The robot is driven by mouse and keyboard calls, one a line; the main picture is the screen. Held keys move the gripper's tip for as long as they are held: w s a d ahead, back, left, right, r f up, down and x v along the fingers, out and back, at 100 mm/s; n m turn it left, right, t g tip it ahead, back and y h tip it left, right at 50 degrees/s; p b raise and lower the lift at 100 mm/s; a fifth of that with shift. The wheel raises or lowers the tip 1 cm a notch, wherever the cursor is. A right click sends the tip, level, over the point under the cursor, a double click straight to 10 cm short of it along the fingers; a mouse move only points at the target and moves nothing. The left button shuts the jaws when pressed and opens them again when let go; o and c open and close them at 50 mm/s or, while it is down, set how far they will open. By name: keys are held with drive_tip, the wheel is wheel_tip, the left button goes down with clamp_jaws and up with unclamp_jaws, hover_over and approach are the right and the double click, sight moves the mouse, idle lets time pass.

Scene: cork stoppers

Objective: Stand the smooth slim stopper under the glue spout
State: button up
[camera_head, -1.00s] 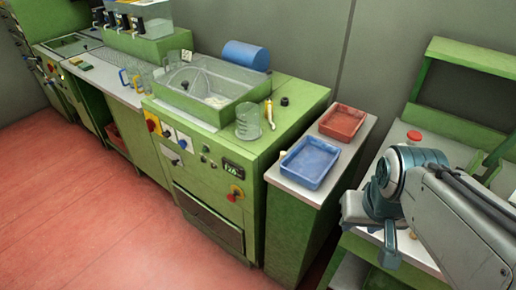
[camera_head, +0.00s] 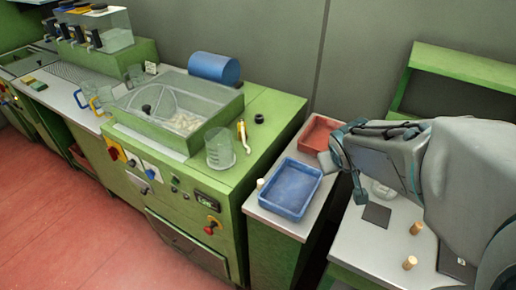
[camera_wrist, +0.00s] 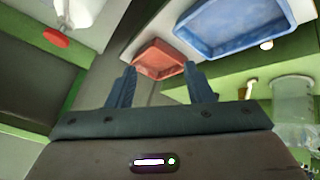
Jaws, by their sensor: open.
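Two tan stoppers, one (camera_head: 416,228) behind the other (camera_head: 409,262), stand on the pale bench top at right. A small pale stopper-like piece (camera_head: 260,183) is beside the blue tray's left edge; a similar piece shows in the wrist view (camera_wrist: 267,44). I cannot tell which is the smooth slim one. My gripper (camera_wrist: 162,86) is open, with nothing between its fingers, and points towards the red tray. In the head view it is over the gap between tray counter and bench. I cannot make out the glue spout; my arm covers part of the bench.
A blue tray (camera_head: 290,189) and a red tray (camera_head: 317,133) sit on the narrow counter. A dark square pad (camera_head: 377,214) lies on the bench. A glass beaker (camera_head: 220,148) and a dark stopper (camera_head: 259,118) stand on the green machine. A red cap (camera_wrist: 55,38) shows in the wrist view.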

drive_tip(key=w+f+n+t+y+p, duration=0.1)
drive_tip(key=w+n+t, duration=0.15)
drive_tip(key=w, duration=0.45)
drive_tip(key=n+g+y+p, duration=0.35)
drive_tip(key=n+y, duration=0.35)
drive_tip(key=y, duration=0.3)
approach(262, 181)
drive_tip(key=shift+w+a+f+g+b, duration=0.15)
drive_tip(key=shift+w+a+f+b, duration=0.25)
drive_tip(key=shift+a, duration=0.2)
drive_tip(key=shift+w+a+f+g+b, duration=0.15)
drive_tip(key=shift+w+a+f+b, duration=0.1)
drive_tip(key=shift+a+f+b, duration=0.3)
drive_tip(key=shift+p+x, duration=0.3)
drive_tip(key=shift+x, duration=2.45)
drive_tip(key=shift+w, duration=0.15)
clamp_jaws()
